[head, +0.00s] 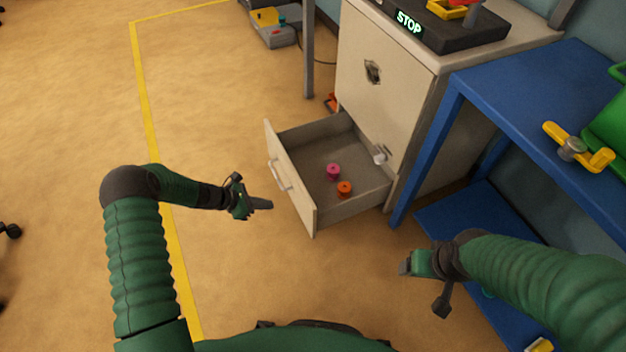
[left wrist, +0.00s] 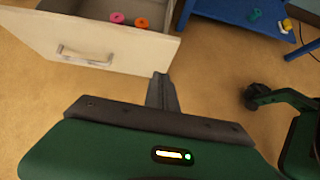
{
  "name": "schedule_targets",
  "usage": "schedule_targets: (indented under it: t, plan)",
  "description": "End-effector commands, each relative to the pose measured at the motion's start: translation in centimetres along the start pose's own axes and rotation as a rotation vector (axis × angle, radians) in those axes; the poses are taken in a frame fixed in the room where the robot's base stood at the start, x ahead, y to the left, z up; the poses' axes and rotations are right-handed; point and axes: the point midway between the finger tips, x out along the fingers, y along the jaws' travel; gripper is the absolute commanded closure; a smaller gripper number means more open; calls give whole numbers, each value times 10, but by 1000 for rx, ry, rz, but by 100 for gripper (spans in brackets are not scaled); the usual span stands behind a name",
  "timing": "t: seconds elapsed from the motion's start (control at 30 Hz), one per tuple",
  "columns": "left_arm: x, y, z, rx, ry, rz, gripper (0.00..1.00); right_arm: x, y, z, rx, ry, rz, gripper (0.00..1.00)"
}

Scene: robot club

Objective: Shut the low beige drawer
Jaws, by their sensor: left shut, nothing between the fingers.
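The low beige drawer (head: 290,187) stands pulled out of the beige cabinet (head: 385,85), with its front and metal handle (head: 279,174) facing left. A pink spool-like piece (head: 333,172) and an orange one (head: 345,188) lie inside it. My left gripper (head: 262,204) is shut and empty, just left of the drawer front, apart from it. In the left wrist view the shut fingers (left wrist: 162,92) point toward the floor beside the right end of the drawer front (left wrist: 100,48). My right gripper (head: 408,264) is at the lower right, and I cannot tell whether its fingers are open.
A blue table (head: 530,85) with a lower shelf (head: 465,215) stands right of the cabinet. A dark box with a STOP sign (head: 440,28) sits on the cabinet top. The floor (head: 60,110) left of the drawer is clear, marked by a yellow line (head: 143,90).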

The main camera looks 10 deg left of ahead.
Motion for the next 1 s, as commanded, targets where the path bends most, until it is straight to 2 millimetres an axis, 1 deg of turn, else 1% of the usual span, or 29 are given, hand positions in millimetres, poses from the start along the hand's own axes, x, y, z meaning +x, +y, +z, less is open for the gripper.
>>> schedule_targets:
  t: [0.07, 0.17, 0.37, 0.6, 0.7, 0.8, 1.0]
  plan:
    - [3, 4, -2, -40, -18, 14, 100, -1, 0, 0, 0, -1, 0, 25]
    - [15, 5, -4, -42, -20, 15, 100, 7, 0, 2, 1, -1, 0, 25]
    - [57, 5, -9, -40, -22, 9, 100, 29, 0, 7, 1, -1, 0, 25]
    - [109, 6, -8, -37, -20, 9, 100, 55, 0, 13, 0, -1, 0, 25]
    - [120, 7, 8, -34, -20, 12, 100, 63, 0, 15, 0, -1, 0, 25]
    - [128, 8, 18, -34, -20, 12, 100, 68, 0, 16, 0, -1, 0, 25]
    - [131, 8, 25, -39, -20, 12, 100, 69, 0, 17, 1, 0, 0, 25]
